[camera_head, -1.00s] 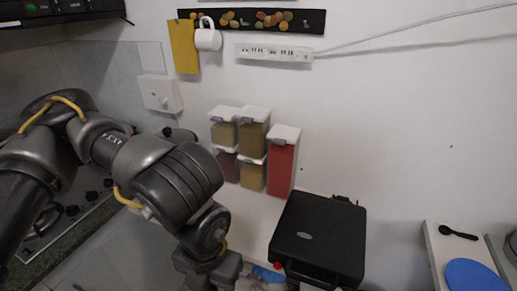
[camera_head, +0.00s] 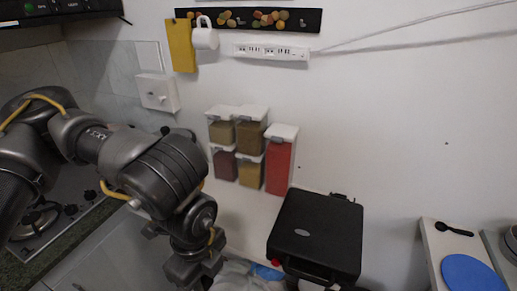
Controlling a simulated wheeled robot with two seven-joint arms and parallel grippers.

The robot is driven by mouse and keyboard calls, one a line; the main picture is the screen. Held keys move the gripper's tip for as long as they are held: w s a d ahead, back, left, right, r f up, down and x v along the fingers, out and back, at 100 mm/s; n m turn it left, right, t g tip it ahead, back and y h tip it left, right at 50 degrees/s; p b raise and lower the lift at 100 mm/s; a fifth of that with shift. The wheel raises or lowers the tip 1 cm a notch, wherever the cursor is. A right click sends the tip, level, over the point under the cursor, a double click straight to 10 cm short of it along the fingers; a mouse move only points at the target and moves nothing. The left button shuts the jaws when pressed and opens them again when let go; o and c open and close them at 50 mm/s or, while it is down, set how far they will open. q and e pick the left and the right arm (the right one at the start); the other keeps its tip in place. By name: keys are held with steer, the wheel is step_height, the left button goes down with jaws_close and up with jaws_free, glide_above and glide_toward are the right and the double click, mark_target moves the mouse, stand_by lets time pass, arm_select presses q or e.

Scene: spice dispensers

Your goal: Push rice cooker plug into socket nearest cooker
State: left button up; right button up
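A white power strip (camera_head: 271,52) with several sockets is fixed to the wall at the top middle, with cables running from its right end toward the upper right. A white wall box (camera_head: 158,92) with a small round part on its front is at the left. No rice cooker or plug can be clearly made out. A black appliance with a closed lid and front handle (camera_head: 318,235) sits at the lower middle. My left gripper (camera_head: 190,272) is low in the picture, left of the black appliance; its fingertips are not clear. My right gripper is not in view.
Several clear spice dispensers (camera_head: 250,140) with white lids hang on the wall above the counter. A stove (camera_head: 45,225) is at left, a blue disc (camera_head: 470,273) at right.

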arm_select(q)
steer(key=w+a+r+n, duration=0.8)
steer(key=w+a+n, duration=0.3)
steer(key=n, duration=0.9)
steer(key=shift+a+r, duration=0.3)
steer(key=shift+w+d, duration=0.1)
steer(key=shift+w, duration=0.05)
